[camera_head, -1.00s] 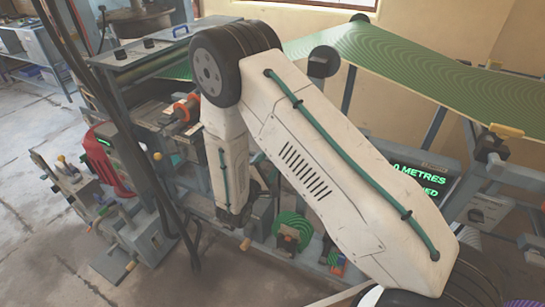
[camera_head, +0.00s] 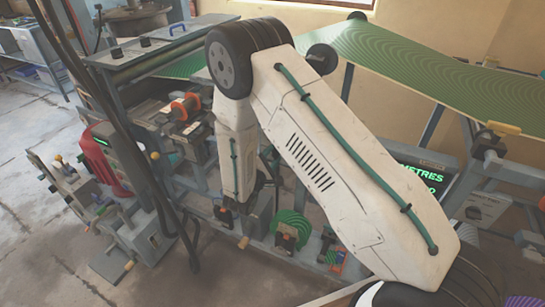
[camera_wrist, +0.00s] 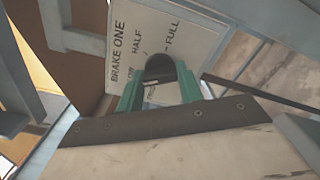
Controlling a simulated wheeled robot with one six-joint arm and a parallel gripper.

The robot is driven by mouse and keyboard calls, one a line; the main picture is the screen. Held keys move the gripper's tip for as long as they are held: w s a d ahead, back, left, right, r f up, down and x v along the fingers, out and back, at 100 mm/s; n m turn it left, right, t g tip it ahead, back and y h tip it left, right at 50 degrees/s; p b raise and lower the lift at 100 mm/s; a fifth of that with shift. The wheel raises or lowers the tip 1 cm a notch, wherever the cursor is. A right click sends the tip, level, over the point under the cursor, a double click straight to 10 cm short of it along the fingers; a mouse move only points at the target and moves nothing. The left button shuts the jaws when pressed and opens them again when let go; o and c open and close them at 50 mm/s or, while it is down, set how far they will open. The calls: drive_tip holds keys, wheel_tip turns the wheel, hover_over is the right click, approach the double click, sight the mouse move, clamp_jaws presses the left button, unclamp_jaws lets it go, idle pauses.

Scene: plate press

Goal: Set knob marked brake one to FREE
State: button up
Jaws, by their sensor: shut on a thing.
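A pale plate (camera_wrist: 186,22) marked BRAKE ONE fills the upper middle of the wrist view, with HALF and FULL readable. Other lettering on it is partly covered. The dark, round-topped knob (camera_wrist: 159,67) stands in front of the plate. My gripper (camera_wrist: 158,90) has its green fingers on either side of the knob and is shut on it. Which mark the knob points to I cannot tell. In the head view my gripper is at the low end of my white arm, mostly hidden, beside the machine's lower frame.
Grey frame bars (camera_wrist: 85,42) run close to the plate. In the head view a green reel (camera_head: 293,226) sits right of my wrist. A display (camera_head: 422,180) with green text is partly behind my arm. Open floor (camera_head: 40,255) lies at the left.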

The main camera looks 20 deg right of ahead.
drive_tip(key=shift+n, duration=0.3)
drive_tip(key=n, duration=0.5)
drive_tip(key=shift+n, duration=0.3)
drive_tip(key=n, duration=0.5)
drive_tip(key=shift+s+f+n, duration=0.1)
drive_tip(key=shift+n, duration=0.2)
drive_tip(key=o, duration=1)
drive_tip(key=v, duration=0.7)
drive_tip(key=shift+s+a, duration=0.3)
drive_tip(key=shift+a, duration=0.05)
